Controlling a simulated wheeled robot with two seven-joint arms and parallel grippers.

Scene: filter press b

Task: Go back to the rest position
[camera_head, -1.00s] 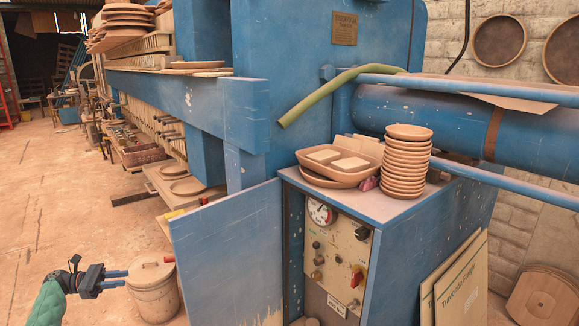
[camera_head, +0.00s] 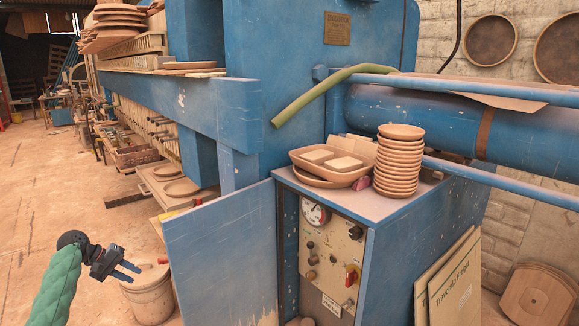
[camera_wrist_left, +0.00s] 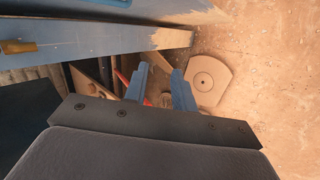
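My left gripper (camera_head: 127,271) is at the lower left of the head view, in front of the lidded bucket (camera_head: 148,292). Its two blue fingers are apart with nothing between them. In the left wrist view the fingers (camera_wrist_left: 160,88) also stand apart and empty, above the floor beside the blue panel. My right gripper is in neither view. The blue filter press (camera_head: 300,90) fills the middle of the head view. Its control cabinet (camera_head: 330,255) has a gauge, knobs and a red switch, and its blue door (camera_head: 222,255) stands open.
On the cabinet top stand a stack of clay bowls (camera_head: 398,160) and a clay tray (camera_head: 330,165) with blocks. Boards (camera_head: 452,285) lean on the cabinet's right side. The sandy floor (camera_head: 50,190) at the left is mostly free.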

